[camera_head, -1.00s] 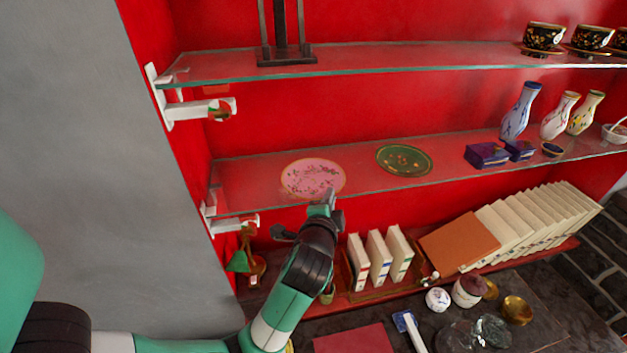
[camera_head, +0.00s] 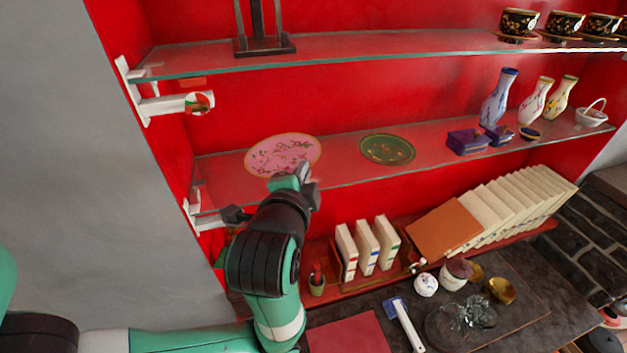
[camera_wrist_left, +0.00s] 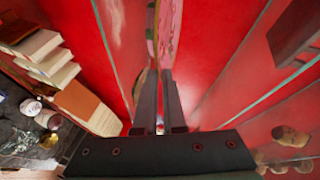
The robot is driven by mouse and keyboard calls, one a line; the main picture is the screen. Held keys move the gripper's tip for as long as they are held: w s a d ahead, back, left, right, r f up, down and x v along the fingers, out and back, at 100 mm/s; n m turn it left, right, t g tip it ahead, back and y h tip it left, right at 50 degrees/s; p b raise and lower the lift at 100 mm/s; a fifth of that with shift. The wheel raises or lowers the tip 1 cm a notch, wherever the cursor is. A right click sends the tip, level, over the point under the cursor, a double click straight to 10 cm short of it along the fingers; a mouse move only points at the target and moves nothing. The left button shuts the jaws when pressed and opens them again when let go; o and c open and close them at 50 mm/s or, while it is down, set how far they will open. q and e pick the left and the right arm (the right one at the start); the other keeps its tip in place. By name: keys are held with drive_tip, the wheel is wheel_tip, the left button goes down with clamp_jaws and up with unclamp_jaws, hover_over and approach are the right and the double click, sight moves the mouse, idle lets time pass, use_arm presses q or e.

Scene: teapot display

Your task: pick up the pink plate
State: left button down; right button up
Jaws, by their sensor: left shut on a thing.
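The round pink plate (camera_head: 283,153) with a patterned face and a gold rim is at the left of the middle glass shelf in the head view. My left gripper (camera_head: 296,178) is shut on its near edge. The plate appears slightly above the shelf, though the gap is hard to see. In the left wrist view, the pink plate (camera_wrist_left: 169,32) shows edge-on between the fingers of my left gripper (camera_wrist_left: 158,78). My right gripper is not in view.
A green plate (camera_head: 387,149) lies to the right on the same glass shelf (camera_head: 350,177). Purple boxes (camera_head: 467,141) and vases stand farther right. The upper glass shelf (camera_head: 370,46) is above. White books (camera_head: 368,245) stand below. A grey wall (camera_head: 60,120) is at left.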

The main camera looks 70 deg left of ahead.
use_arm(q)
drive_tip(key=s+a+r+b+v, duration=0.1)
drive_tip(key=b+v, duration=0.5)
drive_tip(key=v, duration=0.2)
drive_tip(key=shift+b, duration=0.4)
